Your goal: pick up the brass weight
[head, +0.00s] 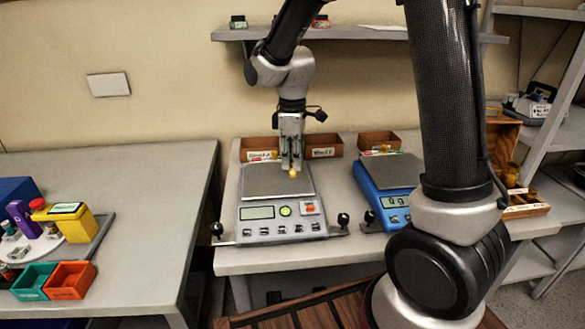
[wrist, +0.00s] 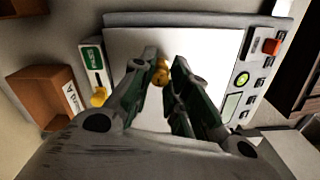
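A small brass weight (head: 292,174) shows at the tips of my gripper, over the pan of the grey scale (head: 258,182). In the wrist view the brass weight (wrist: 161,72) lies between the two fingertips, close to the left one, with a small gap toward the right one. My gripper (head: 291,167) points down over the pan with its fingers apart; it also shows in the wrist view (wrist: 166,62). The fingers partly hide the weight, and I cannot tell whether it touches the pan.
Behind the scale stand brown bins (head: 323,146) with labels. A blue scale (head: 388,180) is to the right. A second yellow knob (wrist: 99,97) lies by a green-and-white item behind the pan. A shelf (head: 350,34) hangs above. The left table's middle (head: 150,220) is clear.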

